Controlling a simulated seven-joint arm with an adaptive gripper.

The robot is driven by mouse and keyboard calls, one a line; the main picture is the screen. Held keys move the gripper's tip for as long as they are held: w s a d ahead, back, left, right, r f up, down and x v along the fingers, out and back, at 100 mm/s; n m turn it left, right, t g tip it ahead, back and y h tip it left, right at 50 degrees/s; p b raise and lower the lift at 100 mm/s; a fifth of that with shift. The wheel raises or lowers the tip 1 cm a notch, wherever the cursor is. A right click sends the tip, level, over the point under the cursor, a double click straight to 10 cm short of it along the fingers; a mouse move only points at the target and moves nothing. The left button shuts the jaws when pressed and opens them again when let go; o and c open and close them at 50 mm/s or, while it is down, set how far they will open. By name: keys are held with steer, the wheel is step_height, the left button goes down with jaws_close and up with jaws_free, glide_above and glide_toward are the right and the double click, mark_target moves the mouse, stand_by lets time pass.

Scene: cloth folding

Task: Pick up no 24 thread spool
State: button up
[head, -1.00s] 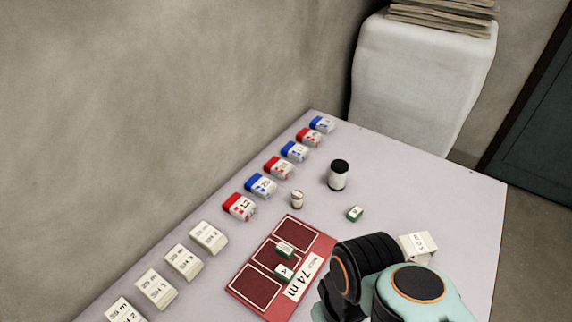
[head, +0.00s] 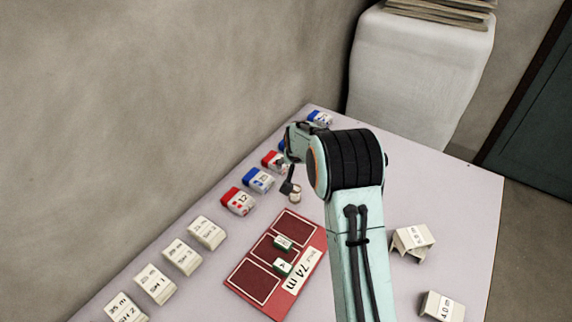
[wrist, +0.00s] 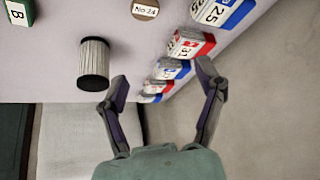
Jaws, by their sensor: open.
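The no 24 thread spool (wrist: 145,8) shows its round brown-rimmed top with a "No 24" label at the top edge of the wrist view, partly cut off. In the head view the small pale spool (head: 296,194) stands beside the row of boxes, close to a dark fingertip of my gripper (head: 290,188). In the wrist view my gripper (wrist: 162,78) is open and empty, and the spool lies beyond its fingertips, not between them. I cannot tell the height of the fingers above the table.
Red and blue boxes (wrist: 187,43) stand in a row along the wall side. A red board (head: 262,283) and white boxes (head: 412,240) are nearby.

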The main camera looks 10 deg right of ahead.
mark_target(296, 190)
steer(key=shift+g, duration=0.6)
steer(key=f, duration=0.2)
steer(key=s+f, duration=0.1)
steer(key=f, duration=0.2)
steer(key=shift+s+d+f, duration=0.1)
steer(key=shift+s+f, duration=0.15)
steer(key=shift+f, duration=0.05)
steer(key=x, duration=0.6)
steer(key=shift+f, duration=0.3)
steer(key=c, duration=1.1)
